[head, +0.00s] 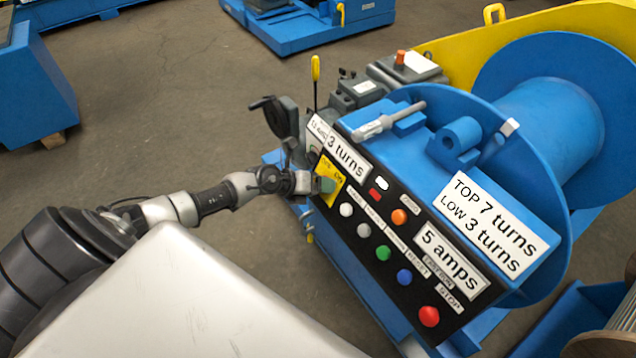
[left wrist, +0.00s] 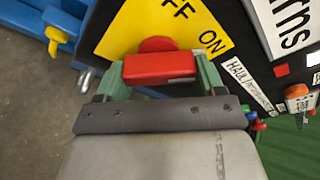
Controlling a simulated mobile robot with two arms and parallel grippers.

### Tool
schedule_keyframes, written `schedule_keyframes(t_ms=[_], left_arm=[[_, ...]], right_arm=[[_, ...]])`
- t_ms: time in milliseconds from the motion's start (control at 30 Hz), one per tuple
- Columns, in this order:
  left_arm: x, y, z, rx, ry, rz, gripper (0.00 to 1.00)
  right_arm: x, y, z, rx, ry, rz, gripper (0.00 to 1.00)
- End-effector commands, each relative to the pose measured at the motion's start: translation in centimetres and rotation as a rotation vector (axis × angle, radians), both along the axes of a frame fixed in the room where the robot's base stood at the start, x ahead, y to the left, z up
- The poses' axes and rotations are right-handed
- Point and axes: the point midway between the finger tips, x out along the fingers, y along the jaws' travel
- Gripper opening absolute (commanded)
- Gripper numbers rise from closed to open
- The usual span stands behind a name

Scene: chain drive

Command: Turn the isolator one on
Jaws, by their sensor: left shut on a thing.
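The isolator is a red rotary handle (left wrist: 160,68) on a yellow plate (left wrist: 130,35) marked OFF and ON, seen in the left wrist view. The plate also shows in the head view, at the upper left end of the black control panel (head: 395,262). My left gripper (head: 325,185) reaches it from the left. Its two green fingers (left wrist: 160,76) stand on either side of the red handle and are shut on it. The handle lies across the left wrist picture, below the ON label. In the head view the gripper hides the handle. My right gripper is not in view.
The panel carries several buttons, including a red stop button (head: 429,316) and an orange one (head: 400,216). A blue winch drum (head: 540,105) stands behind it. Open floor (head: 150,110) lies to the left.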

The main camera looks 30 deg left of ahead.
Motion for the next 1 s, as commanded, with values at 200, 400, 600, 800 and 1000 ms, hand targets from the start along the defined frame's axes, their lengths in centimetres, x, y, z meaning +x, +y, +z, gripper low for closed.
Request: schedule_keyframes(t_ms=[200,400,600,800,1000], left_arm=[[-0.10,0.04,-0.12,0.046,-0.015,-0.025,0.45],[-0.10,0.05,-0.19,0.057,-0.020,-0.031,0.45],[-0.10,0.05,-0.20,0.057,-0.020,-0.031,0.45],[-0.09,0.05,-0.18,0.057,-0.020,-0.030,0.88],[-0.04,0.05,-0.11,0.055,-0.021,-0.030,0.95]], right_arm=[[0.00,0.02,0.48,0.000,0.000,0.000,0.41],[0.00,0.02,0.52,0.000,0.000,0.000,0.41],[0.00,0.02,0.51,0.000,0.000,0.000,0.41],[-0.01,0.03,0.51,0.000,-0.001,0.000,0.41],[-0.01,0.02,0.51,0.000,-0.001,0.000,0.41]])
